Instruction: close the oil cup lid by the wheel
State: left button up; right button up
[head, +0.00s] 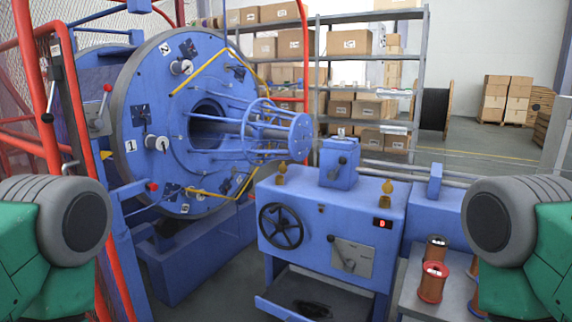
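The black handwheel (281,226) is on the front of the blue machine cabinet (335,217). A small brass oil cup (280,178) stands on the cabinet top just above the wheel. Its upper part looks raised or tilted, but it is too small to tell the lid's exact position. A second brass oil cup (387,190) stands further right on the same top, above the red digital display. Only the green and grey links of my two arms show, at the lower left and lower right edges. Neither gripper is in view.
The big blue strander drum (180,120) stands behind at the left, with red guard bars in front. A blue block with a lever (339,165) sits between the cups. Copper wire spools (433,270) stand at the right. An open tray (300,306) lies below the cabinet.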

aim_at(282, 168)
jog(key=i+j+z, duration=0.1)
jog(key=i+j, duration=0.15)
jog(key=i, duration=0.35)
jog(key=i+j+z, duration=0.1)
jog(key=i+j, duration=0.2)
jog(key=i, duration=0.25)
jog(key=i+j+z, duration=0.1)
jog(key=i+j, duration=0.3)
jog(key=i, duration=0.15)
